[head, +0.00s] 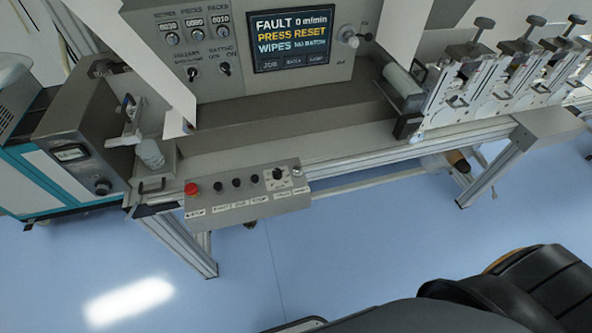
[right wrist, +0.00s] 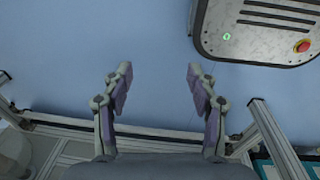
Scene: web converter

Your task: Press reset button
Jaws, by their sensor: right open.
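A small grey control box (head: 247,208) juts from the front of the machine bench in the head view. On its top are a red mushroom button (head: 191,188), several black buttons (head: 236,181) and a black knob (head: 277,174). Their labels are too small to read, so I cannot tell which is the reset button. The screen (head: 291,38) above reads FAULT, 0 m/min, PRESS RESET. My right gripper (right wrist: 160,78) is open and empty in the right wrist view, above the blue floor; the control box is not identifiable there. My left gripper is in neither view.
An aluminium frame (head: 470,185) carries the bench, with a grey machine cabinet (head: 75,150) at the left. A roller (head: 403,82) and several clamp-like units (head: 470,75) stand at the right. The blue floor (head: 330,240) before the bench is partly clear.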

